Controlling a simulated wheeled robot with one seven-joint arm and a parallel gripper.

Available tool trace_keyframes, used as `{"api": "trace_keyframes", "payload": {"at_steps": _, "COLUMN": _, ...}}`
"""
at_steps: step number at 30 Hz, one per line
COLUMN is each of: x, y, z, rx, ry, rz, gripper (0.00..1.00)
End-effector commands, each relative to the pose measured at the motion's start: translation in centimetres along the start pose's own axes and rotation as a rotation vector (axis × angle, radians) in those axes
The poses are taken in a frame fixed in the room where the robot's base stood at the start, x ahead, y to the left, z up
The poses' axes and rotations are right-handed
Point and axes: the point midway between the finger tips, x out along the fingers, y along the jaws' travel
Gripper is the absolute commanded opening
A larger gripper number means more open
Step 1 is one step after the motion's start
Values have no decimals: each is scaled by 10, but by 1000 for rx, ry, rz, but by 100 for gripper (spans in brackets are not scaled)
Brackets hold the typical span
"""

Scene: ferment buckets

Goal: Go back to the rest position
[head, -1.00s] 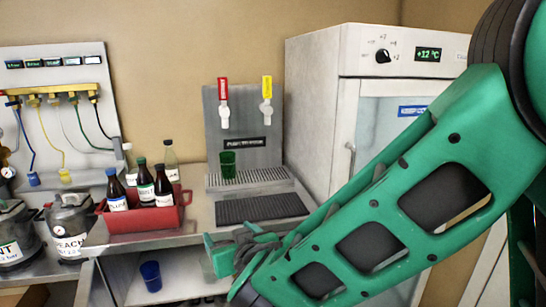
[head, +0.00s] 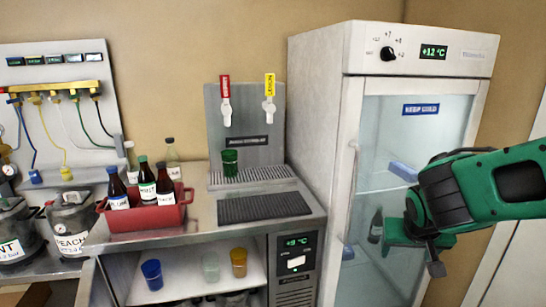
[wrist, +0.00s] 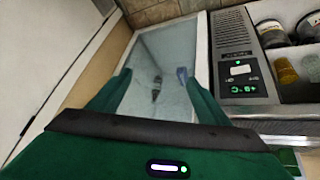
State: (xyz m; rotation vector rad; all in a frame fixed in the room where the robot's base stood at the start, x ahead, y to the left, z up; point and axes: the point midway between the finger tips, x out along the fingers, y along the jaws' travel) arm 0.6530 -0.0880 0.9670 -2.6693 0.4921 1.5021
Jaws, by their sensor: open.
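My green gripper (head: 415,238) is at the right of the head view, in front of the glass door of the fridge (head: 362,52). In the wrist view my gripper (wrist: 157,85) has its two fingers spread apart. Nothing is between the fingers; the fridge glass shows beyond them, with a dark bottle (wrist: 156,88) and a blue item (wrist: 182,75) behind it. My arm is folded in from the right edge.
A steel counter (head: 205,212) holds a red crate (head: 145,218) of bottles, a tap tower (head: 245,110) and a green cup (head: 230,162). Blue (head: 152,274), clear (head: 211,266) and orange (head: 239,261) cups stand on the shelf below.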

Motion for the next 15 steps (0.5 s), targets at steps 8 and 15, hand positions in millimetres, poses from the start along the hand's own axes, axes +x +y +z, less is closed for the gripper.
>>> {"api": "trace_keyframes", "payload": {"at_steps": 8, "x": -30, "y": 104, "z": 75, "rx": 156, "ry": -288, "rz": 42, "gripper": 71}}
{"api": "trace_keyframes", "payload": {"at_steps": 15, "x": -72, "y": 145, "z": 142, "rx": 252, "ry": -491, "rz": -5, "gripper": 71}}
